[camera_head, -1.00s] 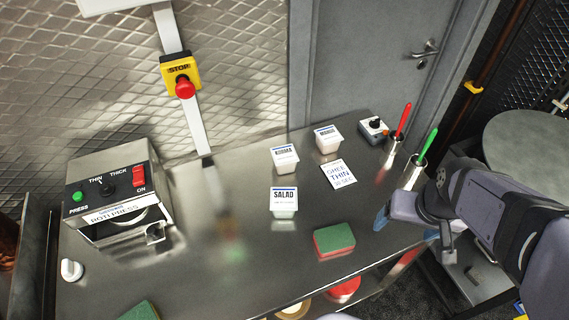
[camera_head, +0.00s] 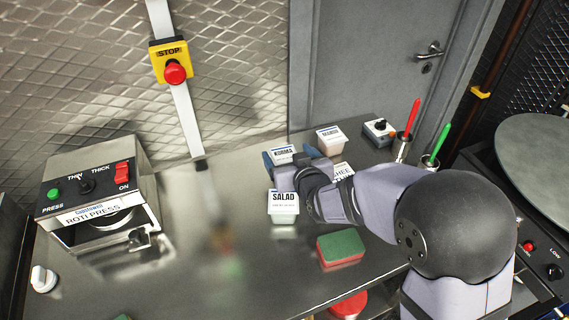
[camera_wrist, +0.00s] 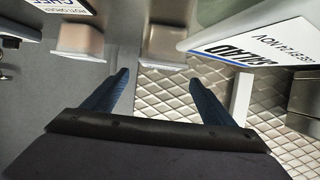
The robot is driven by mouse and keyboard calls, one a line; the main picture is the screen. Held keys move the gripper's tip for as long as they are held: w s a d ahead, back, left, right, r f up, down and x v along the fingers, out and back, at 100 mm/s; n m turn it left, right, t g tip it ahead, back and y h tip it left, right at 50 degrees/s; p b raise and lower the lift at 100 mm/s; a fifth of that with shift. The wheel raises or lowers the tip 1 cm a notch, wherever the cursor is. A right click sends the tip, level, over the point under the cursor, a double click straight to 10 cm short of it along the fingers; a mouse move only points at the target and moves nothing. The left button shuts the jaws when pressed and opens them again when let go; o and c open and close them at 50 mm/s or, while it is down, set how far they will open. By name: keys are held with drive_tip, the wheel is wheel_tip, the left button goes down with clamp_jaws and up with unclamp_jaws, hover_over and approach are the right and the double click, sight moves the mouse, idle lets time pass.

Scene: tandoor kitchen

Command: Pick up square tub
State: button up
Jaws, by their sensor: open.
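Three square tubs with white lids stand on the steel counter. The SALAD tub (camera_head: 284,208) is nearest. A second tub (camera_head: 281,153) stands behind it, and a third tub (camera_head: 329,140) is to its right. My gripper (camera_head: 290,160) is open, with blue fingers at either side of the second tub in the head view. In the wrist view, my fingers (camera_wrist: 155,88) are apart and empty. A tub (camera_wrist: 163,44) shows ahead of them, another tub (camera_wrist: 79,42) to the left, and the SALAD label (camera_wrist: 255,48) close at upper right. I cannot tell whether any finger touches a tub.
The roti press (camera_head: 100,200) stands at left. A green-and-red sponge (camera_head: 340,247) lies in front. A GHEE THIN card (camera_head: 343,172) is partly hidden by my arm. A dial box (camera_head: 379,130) and cups with red (camera_head: 413,117) and green (camera_head: 435,143) handles stand at right.

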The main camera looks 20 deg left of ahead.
sight(281, 151)
drive_tip(key=shift+f, duration=1.4)
drive_tip(key=shift+p+x, duration=1.5)
drive_tip(key=shift+x, duration=2.15)
drive_tip(key=shift+r, duration=0.1)
drive_tip(key=c, duration=1.3)
